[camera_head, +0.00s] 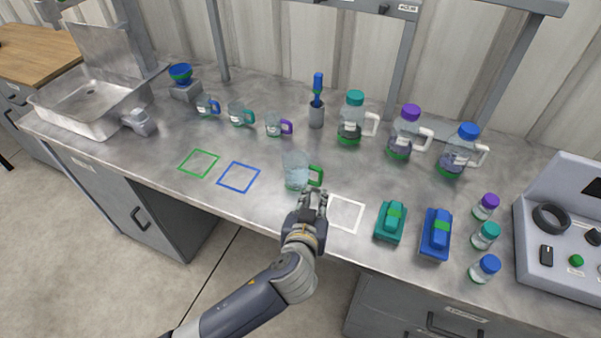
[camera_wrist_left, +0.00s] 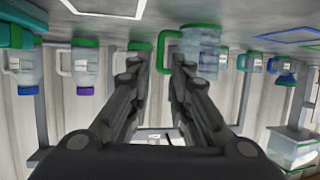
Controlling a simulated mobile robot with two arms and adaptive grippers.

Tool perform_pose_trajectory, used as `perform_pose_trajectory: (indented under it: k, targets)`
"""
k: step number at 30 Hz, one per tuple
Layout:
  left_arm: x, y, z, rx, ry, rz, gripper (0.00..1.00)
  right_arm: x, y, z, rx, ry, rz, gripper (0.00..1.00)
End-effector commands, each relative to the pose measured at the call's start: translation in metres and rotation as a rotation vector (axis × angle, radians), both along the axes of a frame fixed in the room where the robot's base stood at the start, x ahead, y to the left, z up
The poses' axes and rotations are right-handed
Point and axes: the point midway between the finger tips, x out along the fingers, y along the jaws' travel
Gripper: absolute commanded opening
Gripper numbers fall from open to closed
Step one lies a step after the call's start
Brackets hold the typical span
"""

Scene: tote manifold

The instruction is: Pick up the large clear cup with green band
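The large clear cup (camera_head: 295,171) stands upright on the metal bench, with its green handle (camera_head: 316,175) towards the right. In the left wrist view, which is upside down, the cup (camera_wrist_left: 204,50) shows a green band at its base, and its handle (camera_wrist_left: 160,48) lies visually between my fingertips. My left gripper (camera_head: 314,196) is just in front of the handle, on the near side. Its two fingers (camera_wrist_left: 161,62) are apart with nothing clamped. I cannot tell whether the tips reach around the handle. My right gripper is not in view.
A white square outline (camera_head: 345,214) and teal (camera_head: 391,221) and blue (camera_head: 436,233) boxes lie right of the gripper. Small cups (camera_head: 240,115) and lidded jugs (camera_head: 352,120) stand behind. Green (camera_head: 199,163) and blue (camera_head: 238,177) outlines on the left are empty.

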Motion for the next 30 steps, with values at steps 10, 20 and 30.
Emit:
perform_pose_trajectory:
  k: [10,20,30]
  targets:
    - [0.035,-0.003,-0.014,0.001,0.002,0.001,0.18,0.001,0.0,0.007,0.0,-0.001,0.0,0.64]
    - [0.059,-0.006,-0.019,0.003,0.002,0.001,0.18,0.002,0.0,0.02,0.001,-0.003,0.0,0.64]
    - [0.083,-0.01,-0.032,-0.001,0.003,0.0,0.18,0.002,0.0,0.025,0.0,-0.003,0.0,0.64]
